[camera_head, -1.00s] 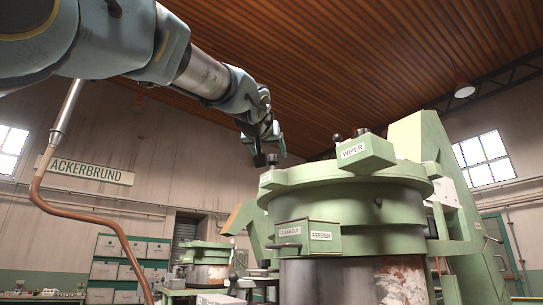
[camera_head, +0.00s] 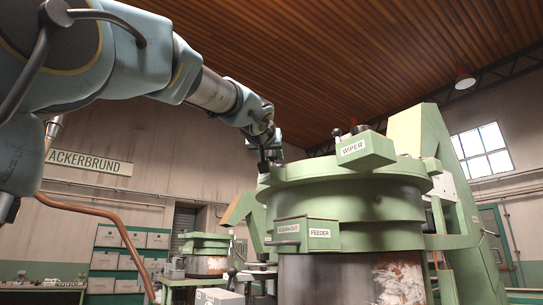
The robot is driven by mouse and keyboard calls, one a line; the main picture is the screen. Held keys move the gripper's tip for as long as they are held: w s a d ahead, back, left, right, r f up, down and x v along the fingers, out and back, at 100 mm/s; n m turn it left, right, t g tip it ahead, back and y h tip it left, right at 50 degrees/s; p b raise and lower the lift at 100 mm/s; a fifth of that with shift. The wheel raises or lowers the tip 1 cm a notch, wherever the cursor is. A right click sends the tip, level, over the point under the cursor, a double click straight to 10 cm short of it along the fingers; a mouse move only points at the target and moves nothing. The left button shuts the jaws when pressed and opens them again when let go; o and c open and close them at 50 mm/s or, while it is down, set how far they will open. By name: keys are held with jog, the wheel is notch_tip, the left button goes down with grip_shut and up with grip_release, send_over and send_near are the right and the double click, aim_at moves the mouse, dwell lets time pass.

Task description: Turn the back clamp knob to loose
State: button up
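The large green hopper (camera_head: 345,208) fills the middle right, with a box labelled WIPER (camera_head: 365,149) on its lid. My gripper (camera_head: 269,163) is at the lid's left rim, pointing down. It is small and dark there, and I cannot make out its finger gap or whether it touches anything. A dark round-topped knob (camera_head: 337,133) stands up behind the WIPER box, apart from my gripper. I cannot tell whether it is the back clamp knob. Any knob under my gripper is hidden.
A box labelled CLEAN-OUT and FEEDER (camera_head: 307,233) juts from the hopper's front, with a handle at its left. A green upright frame (camera_head: 440,190) rises at right. A second, smaller hopper (camera_head: 207,257) stands behind at left. The air above the lid is clear.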

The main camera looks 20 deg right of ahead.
grip_shut()
dwell(0.9)
